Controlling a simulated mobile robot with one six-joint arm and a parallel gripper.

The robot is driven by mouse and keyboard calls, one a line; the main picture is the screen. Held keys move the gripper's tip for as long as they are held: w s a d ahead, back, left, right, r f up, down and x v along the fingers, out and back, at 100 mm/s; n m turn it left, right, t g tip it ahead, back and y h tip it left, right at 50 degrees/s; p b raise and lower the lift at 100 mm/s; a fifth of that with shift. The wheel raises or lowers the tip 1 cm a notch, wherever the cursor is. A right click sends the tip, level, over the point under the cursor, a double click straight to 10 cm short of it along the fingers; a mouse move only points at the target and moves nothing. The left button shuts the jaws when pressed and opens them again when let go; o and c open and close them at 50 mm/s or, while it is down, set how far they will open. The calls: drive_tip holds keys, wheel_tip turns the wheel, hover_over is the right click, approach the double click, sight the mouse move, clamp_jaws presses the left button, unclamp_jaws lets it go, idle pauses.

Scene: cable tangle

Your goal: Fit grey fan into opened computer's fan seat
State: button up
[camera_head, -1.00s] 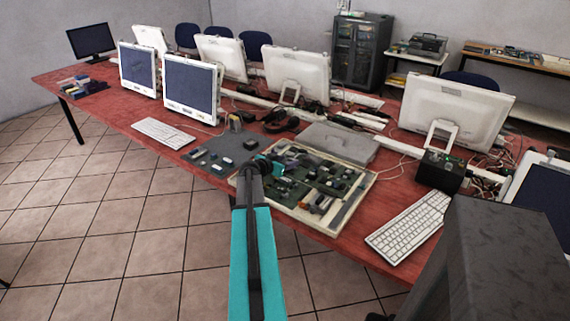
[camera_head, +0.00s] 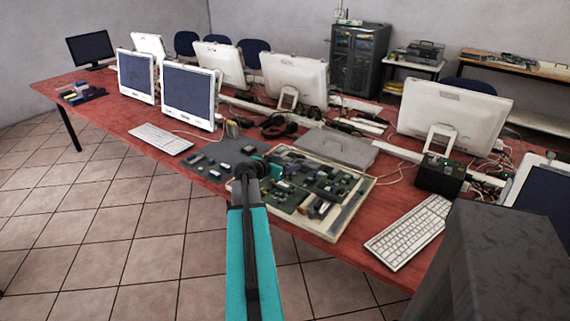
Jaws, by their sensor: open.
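An opened computer, a flat pale case (camera_head: 352,214) full of green boards and small parts, lies on the red table in front of the arm. I cannot pick out its fan seat at this size. I cannot tell the grey fan apart with certainty; several small dark and grey parts lie on a dark grey mat (camera_head: 205,160) just left of the case. My teal arm rises from the bottom to a black joint in front of the case's left edge.
A grey lid-like panel (camera_head: 335,146) lies behind the case, with headphones (camera_head: 279,128) to its left. White keyboards stand at left (camera_head: 161,139) and right (camera_head: 408,233). A black box (camera_head: 440,175) with a green light and several monitors stand behind. Tiled floor is open at left.

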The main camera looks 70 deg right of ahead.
drive_tip(key=shift+s+a+r+b, duration=0.15)
drive_tip(key=shift+s+a+b, duration=0.35)
drive_tip(key=shift+a, duration=1.1)
drive_tip(key=shift+s+a+r+b, duration=0.2)
drive_tip(key=shift+s+a, duration=0.55)
drive_tip(key=shift+a, duration=0.8)
drive_tip(key=shift+s+a+r+b, duration=0.1)
drive_tip(key=shift+s+a+b, duration=0.4)
drive_tip(key=shift+a, duration=1.1)
drive_tip(key=shift+s+r+p, duration=0.1)
drive_tip(key=shift+r+p, duration=0.15)
drive_tip(key=shift+p, duration=0.75)
drive_tip(key=p, duration=0.5)
drive_tip(key=shift+s+a, duration=0.15)
drive_tip(key=shift+a, duration=0.1)
drive_tip(key=a+p, duration=0.1)
drive_tip(key=p, duration=0.6)
drive_tip(key=shift+s+a+r, duration=0.1)
drive_tip(key=shift+s+a, duration=0.05)
drive_tip(key=shift+s, duration=0.05)
drive_tip(key=shift+a+f+p, duration=0.2)
drive_tip(key=shift+a+p, duration=0.05)
drive_tip(key=shift+p, duration=0.45)
drive_tip(key=shift+s+r, duration=0.1)
drive_tip(key=shift+r, duration=0.05)
drive_tip(key=shift+r+p, duration=0.65)
drive_tip(key=shift+r, duration=2.25)
